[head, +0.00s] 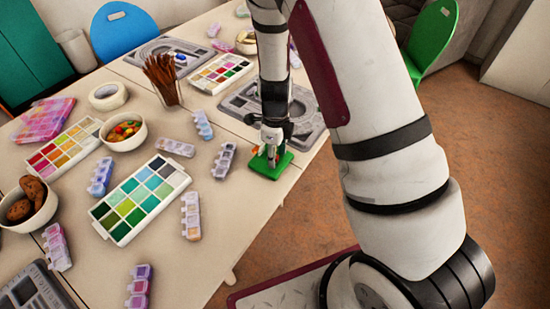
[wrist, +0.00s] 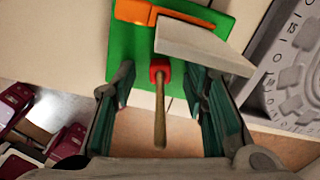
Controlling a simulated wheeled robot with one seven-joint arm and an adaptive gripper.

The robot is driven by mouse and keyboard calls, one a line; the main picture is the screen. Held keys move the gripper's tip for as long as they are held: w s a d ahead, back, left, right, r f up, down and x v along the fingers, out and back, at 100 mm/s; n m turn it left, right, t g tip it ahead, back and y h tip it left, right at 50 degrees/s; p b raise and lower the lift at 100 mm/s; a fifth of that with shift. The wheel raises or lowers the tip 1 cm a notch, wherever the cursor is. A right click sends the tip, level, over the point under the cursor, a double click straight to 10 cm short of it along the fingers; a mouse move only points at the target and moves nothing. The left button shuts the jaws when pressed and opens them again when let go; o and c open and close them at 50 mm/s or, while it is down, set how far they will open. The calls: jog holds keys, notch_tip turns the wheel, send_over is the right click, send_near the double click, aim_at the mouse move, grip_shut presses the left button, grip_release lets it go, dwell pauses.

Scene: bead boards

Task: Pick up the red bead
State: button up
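The red bead (wrist: 159,66) is in the wrist view, on a green board (wrist: 125,58). It sits around the far end of a wooden peg (wrist: 160,115) that points toward the camera. My gripper (wrist: 160,84) is open, its two green-padded fingers on either side of the peg with clear gaps. The fingertips reach close to the bead without visible contact. In the head view, my gripper (head: 270,148) points down over the green board (head: 268,169) at the table's edge; the bead is not distinguishable there.
An orange piece (wrist: 136,11) and a pale flat-faced piece (wrist: 203,47) are over the board, close beyond the bead. A grey tray (head: 311,127) lies beside the board. A paint palette (head: 140,198) and small bead boxes (head: 224,160) stand left. Floor is open right of the table.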

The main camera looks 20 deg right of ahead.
jog(key=shift+c, duration=0.6)
jog(key=c, duration=0.6)
jog(key=shift+c, duration=0.2)
notch_tip(320, 180, up, 10)
jog(key=shift+f+p, duration=0.1)
jog(key=shift+p, duration=0.4)
jog(key=shift+r+p, duration=0.75)
jog(key=shift+r, duration=0.05)
